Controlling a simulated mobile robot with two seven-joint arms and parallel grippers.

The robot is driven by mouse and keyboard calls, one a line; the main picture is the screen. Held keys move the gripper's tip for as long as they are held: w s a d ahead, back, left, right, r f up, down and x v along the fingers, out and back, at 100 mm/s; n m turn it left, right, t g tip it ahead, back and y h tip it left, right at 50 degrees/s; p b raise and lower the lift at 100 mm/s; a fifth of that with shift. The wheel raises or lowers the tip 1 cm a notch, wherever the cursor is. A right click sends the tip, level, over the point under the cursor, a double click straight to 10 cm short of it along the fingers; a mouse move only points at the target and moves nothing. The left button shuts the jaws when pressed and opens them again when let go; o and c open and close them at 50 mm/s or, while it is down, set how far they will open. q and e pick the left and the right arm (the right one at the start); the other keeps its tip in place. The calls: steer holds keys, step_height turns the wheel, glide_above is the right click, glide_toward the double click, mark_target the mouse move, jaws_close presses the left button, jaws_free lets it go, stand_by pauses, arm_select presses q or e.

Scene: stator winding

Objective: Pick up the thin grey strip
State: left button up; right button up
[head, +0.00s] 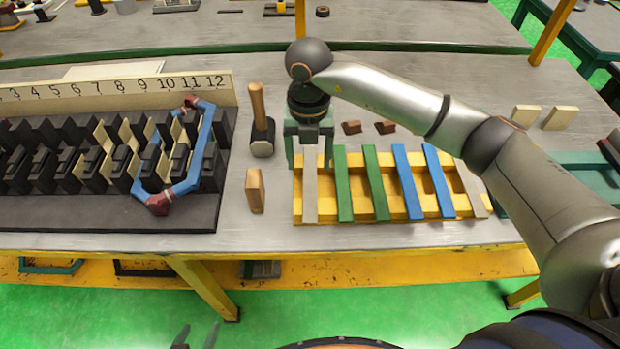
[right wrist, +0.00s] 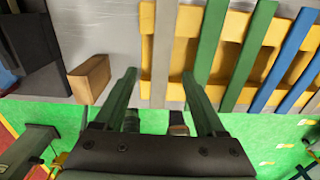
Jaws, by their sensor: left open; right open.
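The thin grey strip (head: 310,196) lies at the left end of the yellow rack (head: 330,213), left of a green strip. It also shows in the right wrist view (right wrist: 163,45). A second greyish strip (head: 473,190) lies at the rack's right end. My right gripper (head: 309,162) is open and pointed down over the far end of the left grey strip. In the right wrist view the strip lies between the lines of its fingertips (right wrist: 160,76); whether they reach its height is unclear. The tips of my left gripper (head: 197,337) show apart at the bottom edge, away from the table.
Two green strips (head: 376,185) and two blue strips (head: 408,183) lie across the rack. A wooden block (head: 255,191) and a hammer (head: 260,120) stand left of the rack. The black stator (head: 60,170) with a blue coil (head: 206,140) is further left.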

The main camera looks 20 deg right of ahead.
mark_target(310, 181)
steer(key=shift+f+p, duration=0.45)
steer(key=shift+f, duration=1.9)
steer(key=shift+d, duration=0.1)
jaws_close()
